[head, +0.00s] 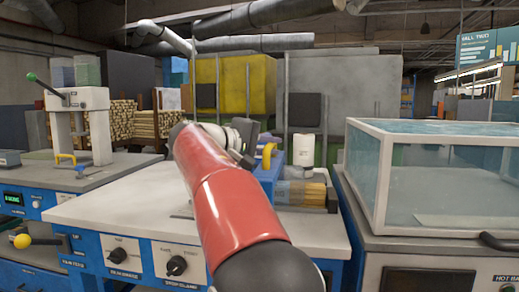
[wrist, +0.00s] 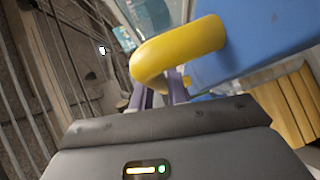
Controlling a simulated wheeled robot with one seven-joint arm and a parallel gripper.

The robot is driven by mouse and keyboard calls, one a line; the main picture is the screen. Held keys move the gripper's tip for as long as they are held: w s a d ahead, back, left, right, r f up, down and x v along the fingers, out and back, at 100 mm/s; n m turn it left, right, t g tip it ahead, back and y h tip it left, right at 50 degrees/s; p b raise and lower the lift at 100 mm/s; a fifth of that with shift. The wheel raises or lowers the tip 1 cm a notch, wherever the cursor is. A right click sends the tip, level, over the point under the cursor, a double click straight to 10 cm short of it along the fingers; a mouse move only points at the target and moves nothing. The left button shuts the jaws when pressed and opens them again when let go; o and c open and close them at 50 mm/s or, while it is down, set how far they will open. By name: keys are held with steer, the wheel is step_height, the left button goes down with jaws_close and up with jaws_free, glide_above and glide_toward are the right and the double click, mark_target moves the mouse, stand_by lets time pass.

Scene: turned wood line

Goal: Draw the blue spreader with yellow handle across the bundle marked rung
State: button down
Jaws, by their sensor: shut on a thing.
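The blue spreader (head: 270,172) stands on the bench behind my red arm, with its yellow handle (head: 267,154) towards my gripper. In the wrist view the blue body (wrist: 265,35) fills the upper right and the curved yellow handle (wrist: 180,47) reaches across to the fingers. My gripper (head: 254,150) is shut on the yellow handle; its fingertips (wrist: 166,92) are partly hidden behind it. A bundle of wooden rods (head: 302,193) lies beside the spreader on its right, and its rod ends (wrist: 290,105) show in the wrist view.
A white-topped bench (head: 130,212) with black knobs is in front. A glass water tank (head: 440,180) stands close on the right. A white canister (head: 303,150) is behind the bundle. A press (head: 80,125) stands on the left bench. The bench top left of my arm is clear.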

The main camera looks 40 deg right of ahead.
steer(key=s+d+b, duration=0.2)
steer(key=s+d, duration=0.6)
steer(key=s, duration=0.1)
steer(key=shift+s, duration=0.2)
steer(key=c, duration=1.4)
jaws_free()
steer(key=shift+s+d, duration=0.1)
steer(key=shift+o, duration=0.2)
steer(key=a+r, duration=0.1)
steer(key=a, duration=0.6)
steer(key=shift+w+a+b, duration=0.3)
steer(key=shift+a, duration=0.1)
